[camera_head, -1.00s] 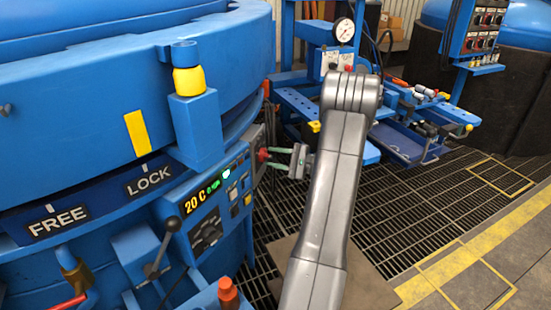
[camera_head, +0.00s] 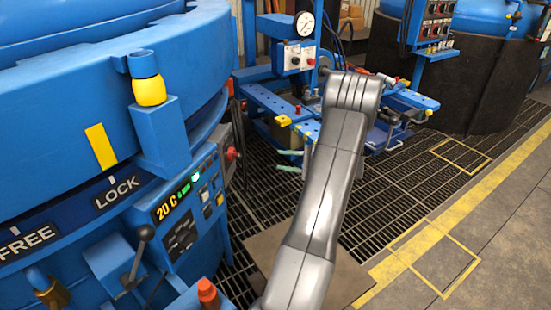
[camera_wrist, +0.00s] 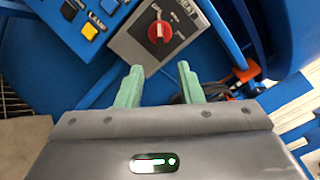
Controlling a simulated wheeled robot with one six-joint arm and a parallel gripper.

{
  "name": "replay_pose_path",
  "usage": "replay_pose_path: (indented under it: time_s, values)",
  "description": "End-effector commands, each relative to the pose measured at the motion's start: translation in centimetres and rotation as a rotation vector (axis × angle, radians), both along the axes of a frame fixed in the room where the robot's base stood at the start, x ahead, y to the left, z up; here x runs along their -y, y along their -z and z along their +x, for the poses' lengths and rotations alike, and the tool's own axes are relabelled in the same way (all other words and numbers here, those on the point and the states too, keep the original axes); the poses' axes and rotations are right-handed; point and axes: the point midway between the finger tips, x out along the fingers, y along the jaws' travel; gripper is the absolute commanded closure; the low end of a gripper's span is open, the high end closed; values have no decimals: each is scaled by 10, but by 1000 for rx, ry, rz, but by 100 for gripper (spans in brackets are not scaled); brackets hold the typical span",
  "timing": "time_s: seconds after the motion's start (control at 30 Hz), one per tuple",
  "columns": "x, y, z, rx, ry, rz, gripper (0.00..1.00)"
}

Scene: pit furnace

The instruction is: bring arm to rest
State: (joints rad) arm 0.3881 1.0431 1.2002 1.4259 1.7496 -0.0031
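My gripper (camera_head: 284,160) shows its green fingertips left of my grey arm, in front of the furnace's side panel. In the wrist view the two green fingers (camera_wrist: 160,85) stand apart with nothing between them. Beyond them is a red rotary knob (camera_wrist: 160,31) on a grey switch box, labelled HEAT. The red knob also shows at the edge of the furnace panel (camera_head: 231,153), with a clear gap to the fingers. My arm reaches forward and up from the bottom of the head view, bent at the top.
The blue furnace (camera_head: 60,120) fills the left, with a FREE/LOCK scale, a lever (camera_head: 138,255) and a 20 C display (camera_head: 166,209). A blue tool bench (camera_head: 270,100) with a gauge (camera_head: 304,24) stands behind my arm. Open grating floor (camera_head: 400,190) lies right.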

Motion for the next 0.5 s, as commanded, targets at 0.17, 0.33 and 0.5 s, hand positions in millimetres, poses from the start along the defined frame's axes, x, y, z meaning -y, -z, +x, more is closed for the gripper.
replay_pose_path:
  time_s: [0.17, 0.33, 0.5]
  values:
    - [1, 0, 0, 0, -1, -1, 66]
    - [0, 0, 0, 0, -1, 0, 66]
    - [-11, 1, 1, -1, -4, 0, 66]
